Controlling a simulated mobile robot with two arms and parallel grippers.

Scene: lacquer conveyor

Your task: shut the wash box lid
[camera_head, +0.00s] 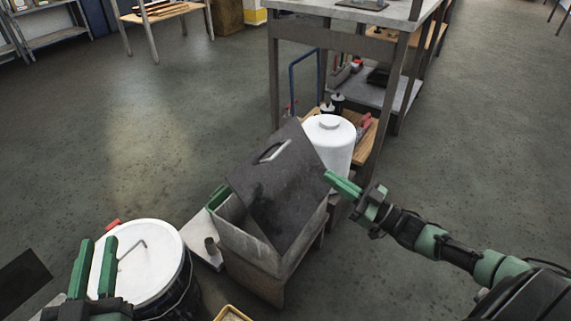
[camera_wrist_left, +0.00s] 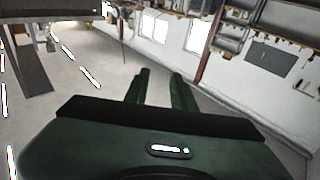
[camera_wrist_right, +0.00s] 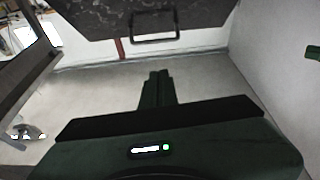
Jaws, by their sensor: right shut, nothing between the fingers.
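The wash box (camera_head: 250,248) is a pale grey box in the middle of the head view. Its dark grey lid (camera_head: 278,195) is tilted, with the handle (camera_head: 273,151) near its raised end. A gap with green inside shows at the left. My right gripper (camera_head: 329,174) is shut and empty, its tips by the lid's right edge; I cannot tell if they touch. In the right wrist view the lid (camera_wrist_right: 100,18) and handle (camera_wrist_right: 155,27) hang above the fingertips. My left gripper (camera_head: 97,241) is open and empty, in front of a white-lidded drum.
The white-lidded drum (camera_head: 150,262) stands at lower left. A white canister (camera_head: 330,145) stands just behind the wash box, by a workbench (camera_head: 340,28) with a lower shelf. A yellow-rimmed tray (camera_head: 232,313) is at the bottom edge.

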